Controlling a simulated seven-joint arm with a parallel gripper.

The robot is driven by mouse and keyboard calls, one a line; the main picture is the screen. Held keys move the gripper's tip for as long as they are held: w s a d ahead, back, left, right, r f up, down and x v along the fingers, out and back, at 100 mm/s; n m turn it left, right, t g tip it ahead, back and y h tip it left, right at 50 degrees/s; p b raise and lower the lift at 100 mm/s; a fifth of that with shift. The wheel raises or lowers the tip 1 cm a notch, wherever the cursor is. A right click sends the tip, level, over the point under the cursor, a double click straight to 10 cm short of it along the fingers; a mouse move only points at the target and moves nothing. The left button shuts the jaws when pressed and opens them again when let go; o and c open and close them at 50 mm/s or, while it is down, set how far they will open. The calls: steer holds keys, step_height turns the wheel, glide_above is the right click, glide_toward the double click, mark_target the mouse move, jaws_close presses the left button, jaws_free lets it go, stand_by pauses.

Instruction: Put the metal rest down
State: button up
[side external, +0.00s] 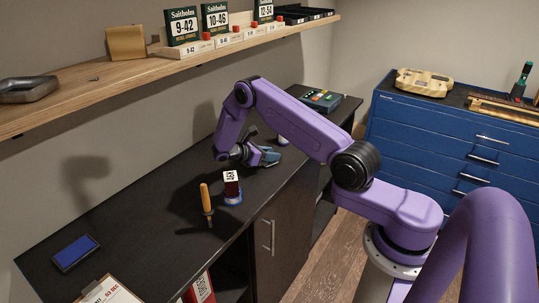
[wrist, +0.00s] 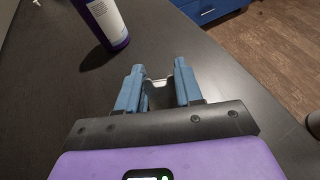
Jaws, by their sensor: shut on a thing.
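My gripper (wrist: 159,82) is low over the dark worktop, its blue fingers closed on a small grey metal piece, which I take to be the metal rest (wrist: 159,94). Only part of the rest shows between the fingers; the fingers hide the rest of it. In the side view my gripper (side external: 267,157) is over the worktop (side external: 150,215), toward its far half. There the held piece is too small to make out clearly. I cannot tell whether it touches the worktop.
A purple bottle (wrist: 106,22) with a white label stands ahead and left of my gripper in the wrist view. A blue pad (side external: 75,252) lies at the left.

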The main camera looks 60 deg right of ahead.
steer(key=shift+f, duration=0.15)
steer(key=o, duration=1)
